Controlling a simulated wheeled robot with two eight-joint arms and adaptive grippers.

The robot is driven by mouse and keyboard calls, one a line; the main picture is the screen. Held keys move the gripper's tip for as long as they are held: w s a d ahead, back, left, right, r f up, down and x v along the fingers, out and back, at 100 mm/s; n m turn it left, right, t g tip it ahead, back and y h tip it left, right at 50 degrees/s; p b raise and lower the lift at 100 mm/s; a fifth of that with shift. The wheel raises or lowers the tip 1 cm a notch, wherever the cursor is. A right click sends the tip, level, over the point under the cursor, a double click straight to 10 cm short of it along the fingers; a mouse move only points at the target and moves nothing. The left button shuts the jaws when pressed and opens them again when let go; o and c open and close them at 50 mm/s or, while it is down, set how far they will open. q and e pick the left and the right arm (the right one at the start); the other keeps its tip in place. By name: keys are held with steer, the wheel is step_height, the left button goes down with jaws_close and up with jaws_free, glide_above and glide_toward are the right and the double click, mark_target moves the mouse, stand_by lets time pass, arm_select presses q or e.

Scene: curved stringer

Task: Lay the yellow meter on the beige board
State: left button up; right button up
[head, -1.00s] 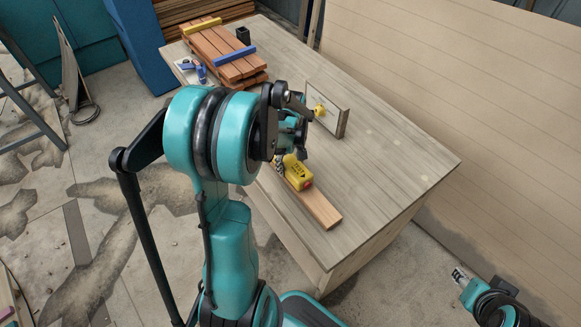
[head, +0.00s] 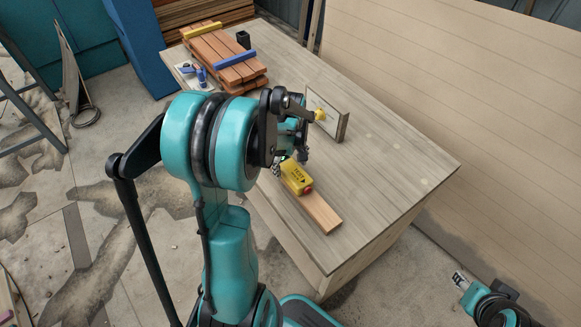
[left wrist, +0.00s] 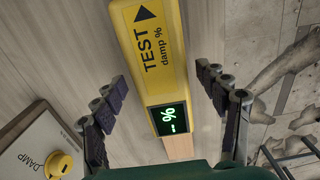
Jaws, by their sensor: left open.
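The yellow meter (head: 296,177) lies on the beige board (head: 321,213), along its length, in the head view. In the left wrist view the meter (left wrist: 150,50) shows its "TEST damp %" label and a lit green display, with a bit of the board (left wrist: 179,147) beyond its end. My left gripper (head: 290,163) is just above the meter. Its fingers (left wrist: 163,100) are spread on both sides of the meter, with a gap on each side. My right gripper (head: 460,278) is low at the right, away from the table; its jaw state is unclear.
An upright panel (head: 325,112) with a yellow knob stands on the table (head: 390,165) behind the meter; its "DAMP" label shows in the left wrist view (left wrist: 40,150). Stacked reddish planks (head: 215,55), a blue bar and a dark cup (head: 243,38) are at the far end. The table's right part is clear.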

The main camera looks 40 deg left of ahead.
mark_target(291, 167)
arm_select(q)
step_height(291, 167, up, 11)
steer(key=p, duration=0.4)
steer(key=s+d+r+m+t, duration=0.2)
steer(key=s+d+m+t, duration=0.1)
steer(key=d+m, duration=0.4)
steer(key=s+d+r+m+t, duration=0.3)
steer(key=d+m, duration=0.4)
steer(key=d, duration=0.5)
steer(key=shift+s+m+t+b, duration=0.35)
steer(key=shift+s+t, duration=0.25)
steer(key=shift+s, duration=0.6)
